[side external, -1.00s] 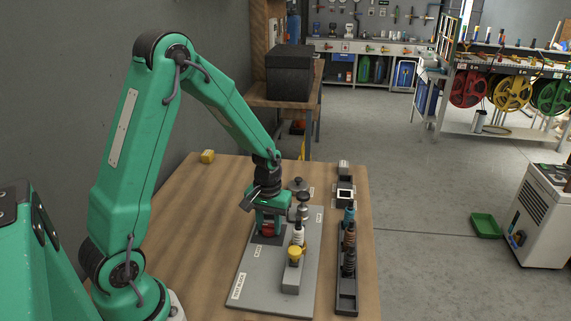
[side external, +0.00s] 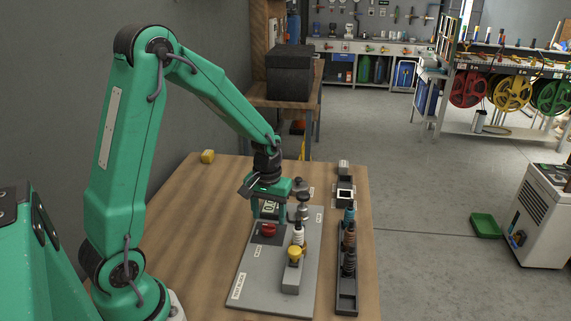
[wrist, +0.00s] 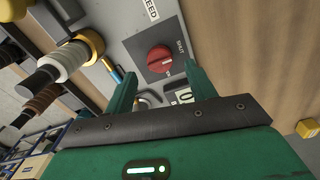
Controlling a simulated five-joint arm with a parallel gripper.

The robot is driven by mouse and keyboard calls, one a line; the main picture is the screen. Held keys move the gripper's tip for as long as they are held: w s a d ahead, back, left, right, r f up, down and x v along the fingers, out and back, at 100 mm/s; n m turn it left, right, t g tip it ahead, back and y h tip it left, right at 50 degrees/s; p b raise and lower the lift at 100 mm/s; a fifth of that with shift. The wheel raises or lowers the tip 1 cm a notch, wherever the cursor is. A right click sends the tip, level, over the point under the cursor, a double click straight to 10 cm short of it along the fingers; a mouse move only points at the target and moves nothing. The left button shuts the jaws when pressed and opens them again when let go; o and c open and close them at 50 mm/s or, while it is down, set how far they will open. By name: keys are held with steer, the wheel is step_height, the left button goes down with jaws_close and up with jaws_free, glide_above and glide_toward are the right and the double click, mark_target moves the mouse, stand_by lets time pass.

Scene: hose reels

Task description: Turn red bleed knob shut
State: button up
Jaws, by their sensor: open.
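The red bleed knob (side external: 267,230) sits on a dark square plate on the grey test board (side external: 258,283). In the wrist view the round red knob (wrist: 159,59) shows a pale pointer mark at its lower edge, towards the "SHUT" side lettering, which I can only partly read. My gripper (side external: 269,215) hangs above and a little behind the knob, apart from it. In the wrist view its two green fingers (wrist: 160,83) are spread wide and empty, with the knob beyond the gap between them.
A black tray (side external: 346,298) holds several fittings at the right. A yellow block (side external: 207,156) lies at the back left. The table's left side is clear.

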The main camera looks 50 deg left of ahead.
steer(key=shift+r, duration=2.05)
steer(key=r, duration=0.1)
step_height(320, 180, up, 8)
steer(key=m+t, duration=0.2)
steer(key=m, duration=0.1)
glide_above(269, 225)
steer(key=s+d, duration=0.5)
steer(key=s+d+r+m+t, duration=0.3)
steer(key=s+r, duration=0.3)
steer(key=s, duration=0.3)
steer(key=shift+s+d+m+t, duration=0.2)
steer(key=shift+d+m+t, duration=0.1)
steer(key=shift+d+m, duration=0.25)
